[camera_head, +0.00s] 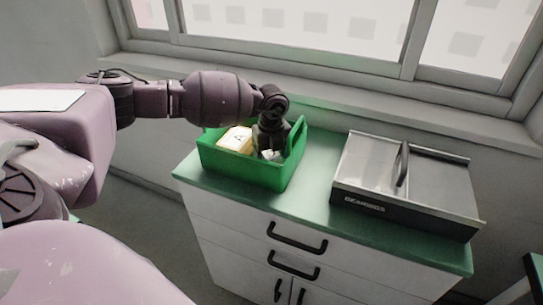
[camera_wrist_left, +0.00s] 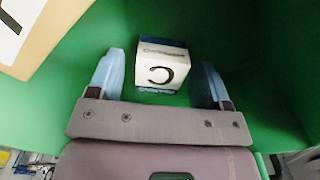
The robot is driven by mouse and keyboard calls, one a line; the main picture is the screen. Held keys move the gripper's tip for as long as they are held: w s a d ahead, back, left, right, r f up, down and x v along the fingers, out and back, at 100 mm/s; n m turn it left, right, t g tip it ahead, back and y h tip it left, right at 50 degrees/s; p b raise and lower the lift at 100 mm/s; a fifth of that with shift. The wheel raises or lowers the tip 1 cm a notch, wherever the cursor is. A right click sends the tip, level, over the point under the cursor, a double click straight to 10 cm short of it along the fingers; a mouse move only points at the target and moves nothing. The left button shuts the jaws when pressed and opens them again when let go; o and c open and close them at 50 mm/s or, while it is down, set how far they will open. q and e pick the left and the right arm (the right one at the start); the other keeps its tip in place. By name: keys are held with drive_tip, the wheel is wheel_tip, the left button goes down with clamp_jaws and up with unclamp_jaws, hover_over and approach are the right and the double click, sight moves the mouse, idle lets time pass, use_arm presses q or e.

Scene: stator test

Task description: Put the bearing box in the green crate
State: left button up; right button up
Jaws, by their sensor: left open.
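The green crate (camera_head: 245,176) stands on the left part of the green cabinet top. My left gripper (camera_head: 269,153) reaches down into it. In the left wrist view the gripper (camera_wrist_left: 162,80) is open, its two blue fingertips on either side of a small white and blue box (camera_wrist_left: 162,66) marked with a "C". That box lies inside the crate, whose green wall (camera_wrist_left: 215,25) shows around it, and the fingers look apart from it. I cannot tell whether this is the bearing box. A larger yellowish box (camera_head: 236,139) with an "A" sits in the crate, left of the gripper. My right gripper is not in view.
A grey metal case (camera_head: 410,183) with a dark handle and a label on its front stands right of the crate. A strip of green top (camera_head: 318,180) between them is clear. The window sill (camera_head: 330,90) runs behind.

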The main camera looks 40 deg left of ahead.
sight(272, 154)
use_arm(q)
wheel_tip(272, 154, up, 11)
drive_tip(key=p, duration=0.1)
drive_tip(key=shift+r, duration=0.2)
